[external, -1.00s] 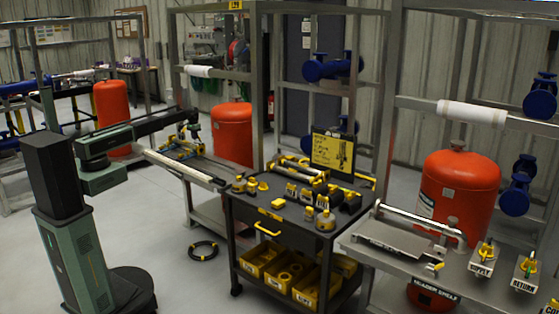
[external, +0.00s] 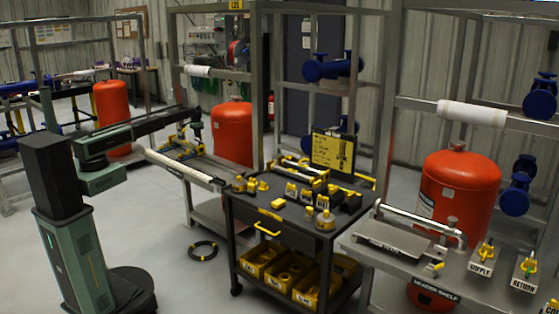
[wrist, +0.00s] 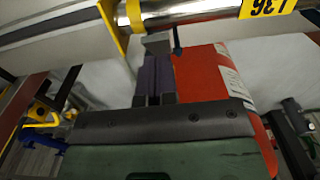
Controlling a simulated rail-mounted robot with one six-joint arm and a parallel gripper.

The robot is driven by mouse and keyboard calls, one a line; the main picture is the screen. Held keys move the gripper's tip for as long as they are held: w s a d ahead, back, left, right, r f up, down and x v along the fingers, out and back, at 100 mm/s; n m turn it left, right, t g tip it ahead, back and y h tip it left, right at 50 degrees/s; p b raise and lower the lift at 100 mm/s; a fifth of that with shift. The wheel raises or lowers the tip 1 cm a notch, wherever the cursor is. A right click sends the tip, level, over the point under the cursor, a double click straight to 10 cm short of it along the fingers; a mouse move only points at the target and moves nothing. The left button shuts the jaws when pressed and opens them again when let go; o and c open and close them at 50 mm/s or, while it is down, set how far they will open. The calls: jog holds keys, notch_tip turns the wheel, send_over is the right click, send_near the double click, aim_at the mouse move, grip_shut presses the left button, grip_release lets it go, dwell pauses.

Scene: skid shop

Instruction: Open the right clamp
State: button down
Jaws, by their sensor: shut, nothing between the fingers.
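My gripper (wrist: 157,48) is shut and empty, its dark fingers pressed together. In the wrist view its tips are just below a metal pipe (wrist: 190,12), close to a yellow strap-like bracket (wrist: 112,25) that may be part of a clamp. Whether they touch is unclear. In the external view my gripper (external: 197,135) is over the left bench, by several yellow clamp-like parts (external: 178,150). Which of these is the right clamp, and whether it is open, is too small to tell.
A red tank (external: 232,135) stands close behind my gripper and also fills much of the wrist view (wrist: 205,80). A black cart (external: 255,213) with yellow tools stands to the right. A black cable coil (external: 203,250) lies on otherwise clear floor.

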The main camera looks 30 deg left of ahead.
jog(key=shift+w+d+f, duration=0.1)
jog(key=shift+w+f, duration=0.05)
jog(key=shift+f, duration=0.05)
jog(key=shift+w+d, duration=0.15)
jog(key=shift+w, duration=0.5)
jog(key=shift+w+d+r, duration=0.15)
jog(key=shift+w+r, duration=0.1)
jog(key=shift+w, duration=0.45)
jog(key=shift+w+f, duration=0.1)
jog(key=shift+w, duration=0.05)
jog(key=shift+w+d+f, duration=0.15)
jog(key=shift+w+f, duration=0.1)
jog(key=shift+w, duration=0.05)
jog(key=shift+r, duration=0.1)
